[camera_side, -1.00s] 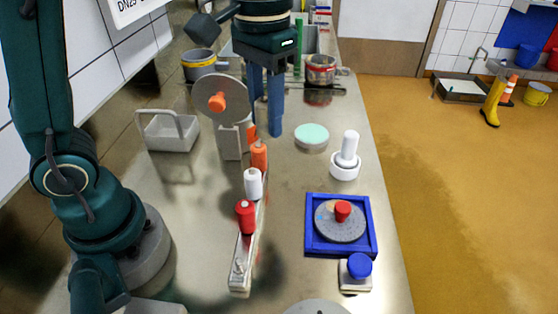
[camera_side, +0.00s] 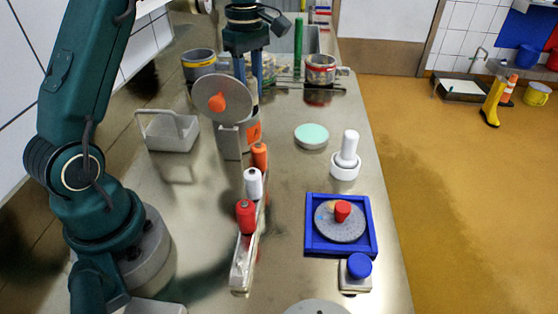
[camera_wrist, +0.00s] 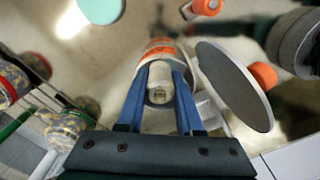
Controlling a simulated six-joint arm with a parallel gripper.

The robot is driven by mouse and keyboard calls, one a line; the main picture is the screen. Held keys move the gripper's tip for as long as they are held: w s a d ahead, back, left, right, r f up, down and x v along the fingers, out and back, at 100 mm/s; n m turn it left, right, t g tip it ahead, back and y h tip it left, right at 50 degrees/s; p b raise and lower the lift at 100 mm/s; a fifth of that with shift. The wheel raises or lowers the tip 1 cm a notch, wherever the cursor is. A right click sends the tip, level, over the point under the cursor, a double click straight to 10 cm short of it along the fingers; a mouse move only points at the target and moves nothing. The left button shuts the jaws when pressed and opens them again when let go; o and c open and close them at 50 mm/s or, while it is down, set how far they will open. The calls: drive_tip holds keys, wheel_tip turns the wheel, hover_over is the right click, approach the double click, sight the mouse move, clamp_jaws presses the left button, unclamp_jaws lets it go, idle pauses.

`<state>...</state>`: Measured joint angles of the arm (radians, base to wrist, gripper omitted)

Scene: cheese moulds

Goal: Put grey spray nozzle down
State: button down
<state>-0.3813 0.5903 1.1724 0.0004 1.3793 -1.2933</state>
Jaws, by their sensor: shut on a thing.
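My gripper (camera_wrist: 158,90) is shut on a pale grey piece, the grey spray nozzle (camera_wrist: 161,82), in the wrist view. The blue fingers lie on both sides of it. An orange-and-white banded round body (camera_wrist: 160,48) shows just beyond the fingertips; I cannot tell whether it is part of the nozzle or a separate thing, or whether it rests on the bench. In the side view my gripper (camera_side: 248,78) is behind a grey disc, which hides the held piece. An orange patch (camera_side: 254,132) shows below, right of the disc's stand.
The grey disc (camera_side: 222,84) with an orange knob stands close to the fingers. A rail (camera_side: 243,262) bears orange, white and red pieces. A mint-topped round dish (camera_side: 311,133) and a white pestle-like piece (camera_side: 346,150) stand right. Pots stand behind. A grey basket (camera_side: 172,134) stands left.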

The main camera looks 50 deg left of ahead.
sight(237, 125)
drive_tip(key=a+f+n, duration=0.1)
drive_tip(key=f, duration=0.1)
drive_tip(key=s+a+f+n, duration=0.1)
drive_tip(key=a+f, duration=0.1)
drive_tip(key=a+f+n, duration=0.1)
drive_tip(key=f+n, duration=0.1)
drive_tip(key=shift+s+a+f, duration=0.15)
drive_tip(key=shift+s+f, duration=0.05)
drive_tip(key=shift+s, duration=0.15)
drive_tip(key=shift+f, duration=2.3)
drive_tip(key=c, duration=0.6)
unclamp_jaws()
drive_tip(key=shift+f, duration=0.15)
drive_tip(key=shift+o, duration=0.2)
wheel_tip(237, 125, up, 12)
drive_tip(key=shift+r, duration=0.2)
